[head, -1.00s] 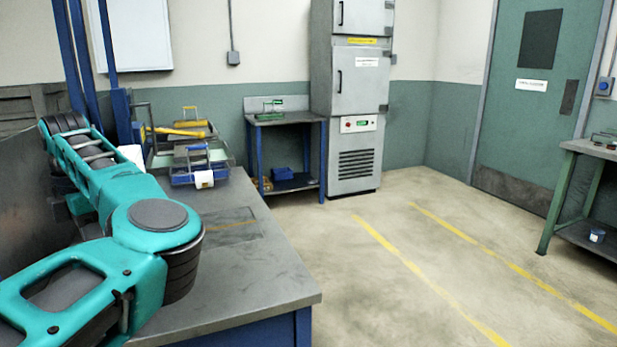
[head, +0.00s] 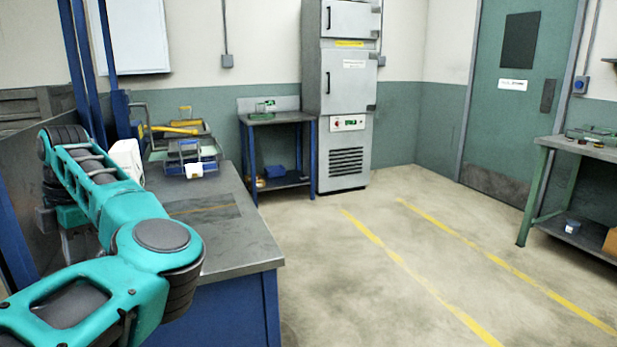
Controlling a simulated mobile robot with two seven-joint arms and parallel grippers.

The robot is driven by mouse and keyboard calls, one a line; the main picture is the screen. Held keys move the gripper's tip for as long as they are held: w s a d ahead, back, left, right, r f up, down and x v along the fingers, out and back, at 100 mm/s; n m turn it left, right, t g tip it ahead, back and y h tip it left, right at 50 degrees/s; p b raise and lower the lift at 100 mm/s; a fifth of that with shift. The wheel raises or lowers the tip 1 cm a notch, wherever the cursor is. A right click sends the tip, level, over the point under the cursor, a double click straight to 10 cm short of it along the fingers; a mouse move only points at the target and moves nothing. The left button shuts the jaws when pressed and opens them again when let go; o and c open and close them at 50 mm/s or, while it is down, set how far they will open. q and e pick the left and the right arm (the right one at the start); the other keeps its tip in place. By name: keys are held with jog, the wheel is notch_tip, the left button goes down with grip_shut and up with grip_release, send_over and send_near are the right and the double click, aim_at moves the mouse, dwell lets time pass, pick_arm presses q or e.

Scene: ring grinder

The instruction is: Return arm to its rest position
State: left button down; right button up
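My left arm (head: 120,205), teal with dark joints, is bent at the left of the head view. Its elbow lies in front of the grey workbench (head: 238,255), and its forearm reaches back to the upper left. The far end folds down behind the forearm beside the bench's back panel. The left gripper's fingers are hidden there or cannot be made out, so I cannot see whether they are open or hold anything. My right arm and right gripper are not in view.
Trays with handles (head: 190,158) stand at the workbench's far end. A small blue-legged table (head: 280,120) and a tall grey cabinet (head: 346,95) stand behind. A green-legged bench (head: 540,190) is at the right. The floor (head: 400,270) between, with yellow lines, is clear.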

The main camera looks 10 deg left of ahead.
pick_arm(q)
jog(key=s+a+f+n+g+y, duration=0.2)
jog(key=s+a+y, duration=0.2)
jog(key=a, duration=0.3)
jog(key=s+a+r+g+y, duration=0.45)
jog(key=a+r+y, duration=0.3)
jog(key=y, duration=0.35)
jog(key=w+d+f+m+t, duration=0.1)
jog(key=w+d+m+t, duration=0.2)
jog(key=d+m+t, duration=0.35)
jog(key=w+d+m+t+y+p, duration=0.1)
jog(key=w+d+m+t, duration=0.2)
jog(key=m+t, duration=0.55)
jog(key=w+d+f+m+t, duration=0.1)
jog(key=w+d+m+t, duration=0.4)
jog(key=t, duration=0.5)
jog(key=s+d+f+m+t+h, duration=0.1)
jog(key=d+f+m+t+h, duration=0.2)
jog(key=d+f+m+h, duration=1)
jog(key=s+d+f+m+g+h, duration=0.1)
jog(key=s+d+f+g+h, duration=0.2)
jog(key=s+d+f+g, duration=0.2)
jog(key=s+d+f+m+g+h, duration=0.1)
jog(key=s+d+f+g+h, duration=0.2)
jog(key=s+d+f, duration=0.6)
jog(key=s+f+g, duration=0.2)
jog(key=s+f, duration=0.2)
jog(key=f, duration=0.3)
jog(key=shift+s+d+h+p, duration=0.15)
jog(key=shift+h+p, duration=0.15)
